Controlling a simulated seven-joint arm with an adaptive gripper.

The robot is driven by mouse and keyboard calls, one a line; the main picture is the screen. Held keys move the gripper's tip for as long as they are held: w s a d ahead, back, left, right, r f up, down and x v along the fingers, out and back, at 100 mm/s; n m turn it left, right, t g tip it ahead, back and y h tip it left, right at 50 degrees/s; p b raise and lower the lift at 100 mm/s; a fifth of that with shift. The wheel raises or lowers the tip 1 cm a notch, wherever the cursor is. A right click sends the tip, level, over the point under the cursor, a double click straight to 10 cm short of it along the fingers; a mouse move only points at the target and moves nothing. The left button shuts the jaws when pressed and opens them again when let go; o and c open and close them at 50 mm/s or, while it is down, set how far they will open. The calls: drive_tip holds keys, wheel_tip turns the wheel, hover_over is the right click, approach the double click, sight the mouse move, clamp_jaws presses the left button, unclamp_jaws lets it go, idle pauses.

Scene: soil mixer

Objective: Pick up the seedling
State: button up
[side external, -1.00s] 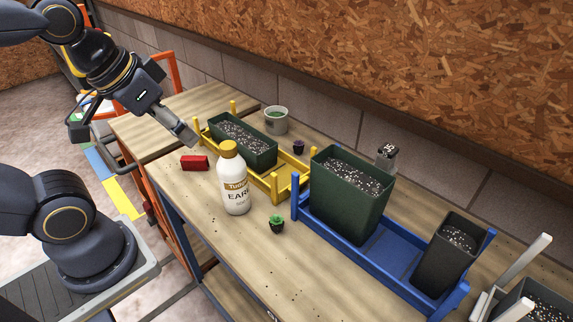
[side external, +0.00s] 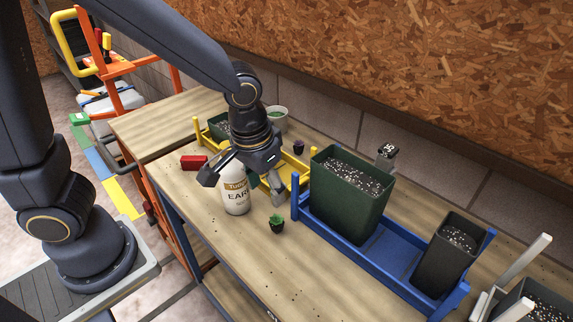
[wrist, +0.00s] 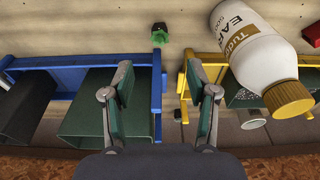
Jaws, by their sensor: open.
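A white bottle (side external: 236,194) stands close to my gripper, partly covered by it. A blue rack (side external: 385,252) with dark planters is right, a yellow rack (side external: 300,178) behind. A red block (side external: 194,162) lies left. The table in front of the seedling is clear.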

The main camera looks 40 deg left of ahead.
sight(276, 219)
drive_tip(key=f, duration=0.5)
drive_tip(key=w+f, duration=0.1)
drive_tip(key=f, duration=0.1)
drive_tip(key=shift+w+f, duration=0.1)
drive_tip(key=shift+f, duration=0.2)
drive_tip(key=shift+w+f, duration=0.25)
drive_tip(key=shift+f, duration=0.65)
drive_tip(key=shift+w+f, duration=0.2)
drive_tip(key=shift+f, duration=0.65)
drive_tip(key=shift+w+f, duration=0.25)
drive_tip(key=shift+f, duration=0.65)
drive_tip(key=c, duration=1)
